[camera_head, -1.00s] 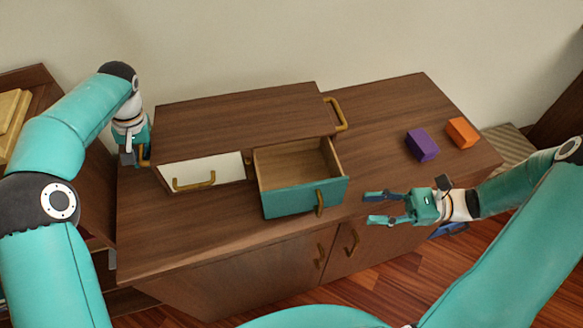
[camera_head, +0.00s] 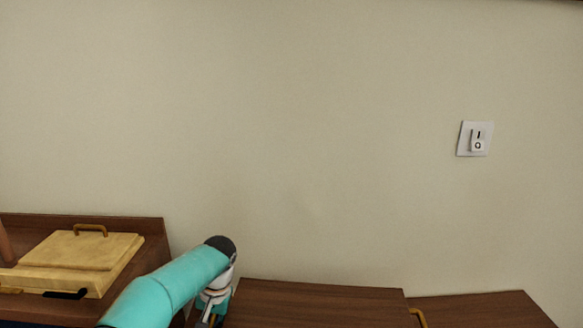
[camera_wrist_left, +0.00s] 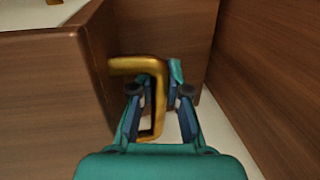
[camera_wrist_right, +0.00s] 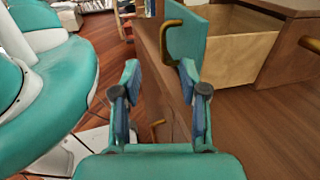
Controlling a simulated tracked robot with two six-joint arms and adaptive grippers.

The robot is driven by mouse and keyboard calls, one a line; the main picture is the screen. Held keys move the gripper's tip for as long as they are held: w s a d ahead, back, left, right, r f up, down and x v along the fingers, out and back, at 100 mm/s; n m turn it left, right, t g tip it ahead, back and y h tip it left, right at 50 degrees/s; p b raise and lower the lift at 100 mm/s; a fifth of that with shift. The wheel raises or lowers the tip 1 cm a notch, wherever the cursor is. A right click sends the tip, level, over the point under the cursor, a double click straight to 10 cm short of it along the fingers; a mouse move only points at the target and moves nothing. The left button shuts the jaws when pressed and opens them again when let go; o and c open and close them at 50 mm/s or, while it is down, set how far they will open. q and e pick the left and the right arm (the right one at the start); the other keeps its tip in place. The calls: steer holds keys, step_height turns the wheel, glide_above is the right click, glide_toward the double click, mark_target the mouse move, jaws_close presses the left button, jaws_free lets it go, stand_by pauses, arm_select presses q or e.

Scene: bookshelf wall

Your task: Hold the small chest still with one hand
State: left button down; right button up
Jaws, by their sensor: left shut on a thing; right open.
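The small wooden chest shows only its top (camera_head: 320,300) at the bottom of the head view. My left gripper (camera_wrist_left: 157,92) is shut on a brass handle (camera_wrist_left: 153,64) at the chest's left end, its fingers on either side of it. In the right wrist view the chest's open drawer has a teal front (camera_wrist_right: 190,35) and a pale wooden side (camera_wrist_right: 235,48). My right gripper (camera_wrist_right: 160,82) is open and empty, close in front of that teal front; I see no contact. The head view does not show my right gripper.
A yellow box (camera_head: 80,262) with a brass handle sits on a brown unit at the left. Another brass handle (camera_wrist_right: 158,128) shows low between my right fingers. The cabinet top (camera_wrist_right: 265,125) is clear at right.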

arm_select(q)
steer(key=shift+r, duration=0.3)
steer(key=c, duration=1.1)
jaws_free()
steer(key=shift+f, duration=0.1)
